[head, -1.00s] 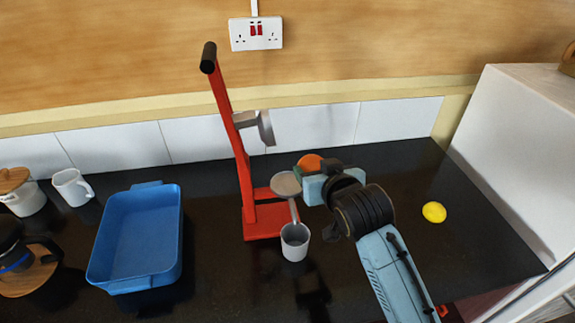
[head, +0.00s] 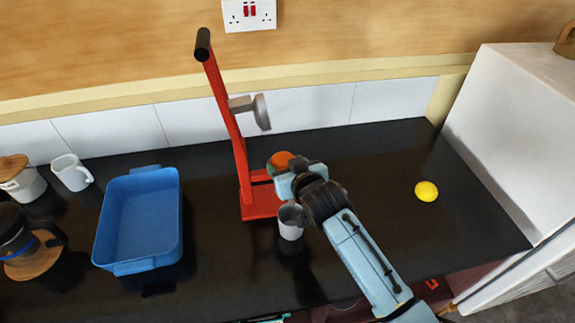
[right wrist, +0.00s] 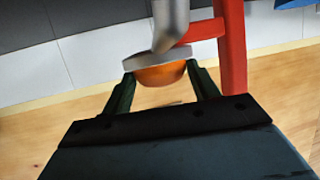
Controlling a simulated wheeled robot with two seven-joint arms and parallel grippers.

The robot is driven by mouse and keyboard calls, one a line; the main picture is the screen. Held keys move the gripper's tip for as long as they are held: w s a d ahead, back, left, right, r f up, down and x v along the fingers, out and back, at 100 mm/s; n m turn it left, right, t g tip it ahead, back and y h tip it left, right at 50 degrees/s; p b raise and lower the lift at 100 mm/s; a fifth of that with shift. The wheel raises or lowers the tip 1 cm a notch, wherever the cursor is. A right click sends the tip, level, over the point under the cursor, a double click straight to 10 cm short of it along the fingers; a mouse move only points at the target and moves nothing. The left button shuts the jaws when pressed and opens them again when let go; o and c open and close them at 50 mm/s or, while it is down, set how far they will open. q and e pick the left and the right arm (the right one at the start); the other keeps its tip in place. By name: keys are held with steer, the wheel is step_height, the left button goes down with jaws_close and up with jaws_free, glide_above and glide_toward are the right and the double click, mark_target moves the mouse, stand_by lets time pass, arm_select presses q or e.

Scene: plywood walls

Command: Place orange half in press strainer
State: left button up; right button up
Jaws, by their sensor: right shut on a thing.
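The orange half (head: 281,159) is held by my right gripper (head: 280,175), over the base of the red press (head: 238,150). In the right wrist view the orange half (right wrist: 160,75) sits between the two fingers (right wrist: 163,88), right against the rim of the grey strainer (right wrist: 158,58) with its spout. That view looks upside down, so the strainer is under the fruit. I cannot tell whether the fruit rests in it. In the head view the gripper hides the strainer. The press's grey pressing head (head: 260,110) is raised above. My left gripper is not in view.
A grey cup (head: 290,224) stands by the press base, close under my right arm. A blue tray (head: 176,205) is left of the press. A lemon (head: 426,191) lies at the right. White mug (head: 71,172) and coffee pot (head: 18,235) stand far left.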

steer(key=shift+s+f, duration=0.1)
steer(key=shift+f, duration=0.5)
steer(key=o, duration=0.7)
steer(key=shift+o, duration=1.4)
steer(key=shift+s+f, duration=0.1)
steer(key=shift+f, duration=0.05)
steer(key=shift+d, duration=0.1)
steer(key=shift+r, duration=0.5)
steer(key=v, duration=1.1)
steer(key=shift+s+r, duration=0.2)
steer(key=shift+r, duration=0.25)
